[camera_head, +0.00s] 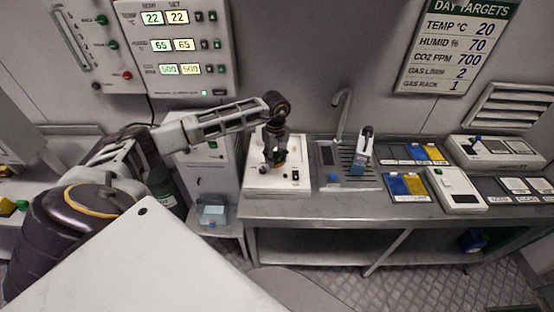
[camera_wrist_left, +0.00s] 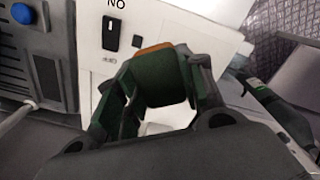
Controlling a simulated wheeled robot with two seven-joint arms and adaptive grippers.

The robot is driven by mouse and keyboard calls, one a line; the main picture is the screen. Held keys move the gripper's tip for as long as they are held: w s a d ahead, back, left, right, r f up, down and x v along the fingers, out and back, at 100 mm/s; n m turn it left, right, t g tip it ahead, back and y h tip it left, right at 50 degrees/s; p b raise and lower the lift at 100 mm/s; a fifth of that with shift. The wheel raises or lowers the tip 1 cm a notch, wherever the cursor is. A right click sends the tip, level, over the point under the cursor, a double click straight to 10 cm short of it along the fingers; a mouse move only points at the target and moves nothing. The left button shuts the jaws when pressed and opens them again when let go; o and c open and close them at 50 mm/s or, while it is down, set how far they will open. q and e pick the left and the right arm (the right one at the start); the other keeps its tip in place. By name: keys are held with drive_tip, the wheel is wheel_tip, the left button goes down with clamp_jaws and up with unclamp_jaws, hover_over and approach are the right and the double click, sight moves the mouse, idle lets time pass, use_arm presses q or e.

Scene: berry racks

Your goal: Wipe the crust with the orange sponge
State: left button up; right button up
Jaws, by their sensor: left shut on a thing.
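My left gripper (camera_head: 276,164) points down over the white-topped unit (camera_head: 262,186) at the left end of the steel bench. It is shut on the orange sponge (camera_head: 283,152), of which only a small orange patch shows in the head view. In the left wrist view an orange-brown edge of the sponge (camera_wrist_left: 152,50) shows between the green-padded fingers (camera_wrist_left: 158,78); the fingers hide much of it. I cannot make out the crust in either view. I cannot tell whether the sponge touches the white top. My right gripper is not in view.
Right of the white unit are a sink with a grooved drainer (camera_head: 352,178) and a tall tap (camera_head: 341,105). Blue and yellow trays (camera_head: 408,187) and a white device (camera_head: 455,190) stand further right. A tall grey cabinet (camera_head: 208,165) stands left of the bench.

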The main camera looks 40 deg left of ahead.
use_arm(q)
drive_tip(key=n, duration=0.4)
drive_tip(key=shift+w+a+f, duration=0.1)
drive_tip(key=shift+a, duration=0.1)
drive_tip(key=n, duration=0.4)
drive_tip(key=shift+n, duration=1)
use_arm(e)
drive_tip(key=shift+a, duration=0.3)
use_arm(q)
drive_tip(key=shift+n, duration=0.6)
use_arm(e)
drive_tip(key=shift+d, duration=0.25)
